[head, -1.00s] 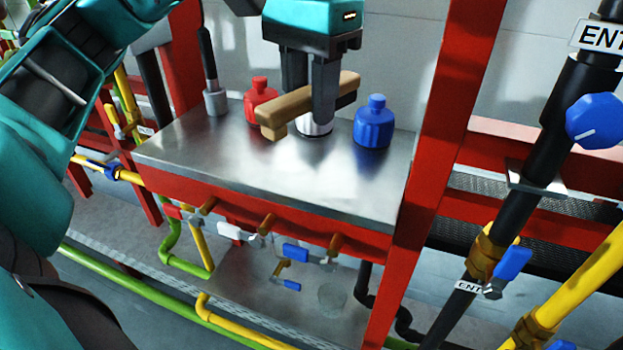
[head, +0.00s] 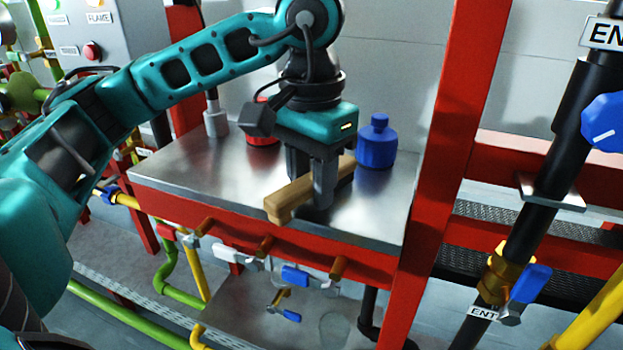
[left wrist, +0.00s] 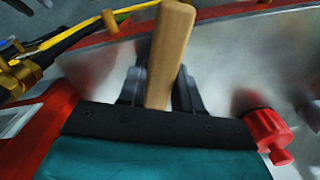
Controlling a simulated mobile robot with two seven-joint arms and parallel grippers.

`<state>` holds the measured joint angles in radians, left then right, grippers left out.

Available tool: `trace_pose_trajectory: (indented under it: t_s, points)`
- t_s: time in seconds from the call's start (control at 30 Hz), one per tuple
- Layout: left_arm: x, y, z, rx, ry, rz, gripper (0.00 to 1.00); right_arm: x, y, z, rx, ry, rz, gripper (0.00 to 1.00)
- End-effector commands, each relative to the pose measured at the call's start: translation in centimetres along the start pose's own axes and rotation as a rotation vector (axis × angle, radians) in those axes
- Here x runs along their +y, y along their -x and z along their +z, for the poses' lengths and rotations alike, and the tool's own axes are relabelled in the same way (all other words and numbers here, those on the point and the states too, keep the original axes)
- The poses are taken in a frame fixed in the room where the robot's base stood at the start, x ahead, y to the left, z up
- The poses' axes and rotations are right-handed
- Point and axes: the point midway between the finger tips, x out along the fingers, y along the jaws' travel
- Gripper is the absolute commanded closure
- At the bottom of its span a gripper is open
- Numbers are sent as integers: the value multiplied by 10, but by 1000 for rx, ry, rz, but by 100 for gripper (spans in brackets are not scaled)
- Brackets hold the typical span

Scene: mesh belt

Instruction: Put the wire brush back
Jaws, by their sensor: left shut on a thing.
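The wire brush (head: 288,199) has a light wooden body and lies level between the fingers of my left gripper (head: 312,190). The gripper points down and is shut on it, low over the front part of the steel bench top (head: 185,175). I cannot tell whether the brush touches the bench. In the left wrist view the brush's wooden handle (left wrist: 169,55) shows between the two dark fingers (left wrist: 160,88). Its bristles are hidden. My right gripper is not in view.
A blue bottle (head: 377,142) stands at the back right of the bench. A red bottle (head: 262,132), partly hidden by my arm, and a metal cup with a dark handle (head: 215,122) stand further left. A red post (head: 440,120) rises at the right. Valves (head: 300,276) sit below the front edge.

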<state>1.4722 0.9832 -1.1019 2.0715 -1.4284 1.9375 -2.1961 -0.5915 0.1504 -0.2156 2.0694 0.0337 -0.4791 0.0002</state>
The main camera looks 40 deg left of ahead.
Motion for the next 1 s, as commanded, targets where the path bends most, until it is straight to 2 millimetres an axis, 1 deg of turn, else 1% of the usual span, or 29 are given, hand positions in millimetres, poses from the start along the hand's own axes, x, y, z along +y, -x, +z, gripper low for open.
trace_pose_trajectory:
  t_s: [0.07,0.1,0.33,0.37,0.6,0.73,0.87,0.9,1.0]
  points:
    - [0,-4,0,0,0,1,100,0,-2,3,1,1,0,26]
    - [0,-3,0,0,0,0,64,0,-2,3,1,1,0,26]
    - [0,-3,0,-1,0,0,42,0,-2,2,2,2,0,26]
    - [0,-3,0,-1,0,0,41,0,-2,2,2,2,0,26]
    - [0,-2,0,0,0,0,41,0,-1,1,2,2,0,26]
    - [0,7,0,2,0,0,41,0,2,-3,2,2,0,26]
    - [1,32,-1,4,-1,1,41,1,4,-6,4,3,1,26]
    - [0,43,-1,5,0,0,41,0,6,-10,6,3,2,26]
    - [0,68,-1,6,1,-1,41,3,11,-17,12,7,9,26]
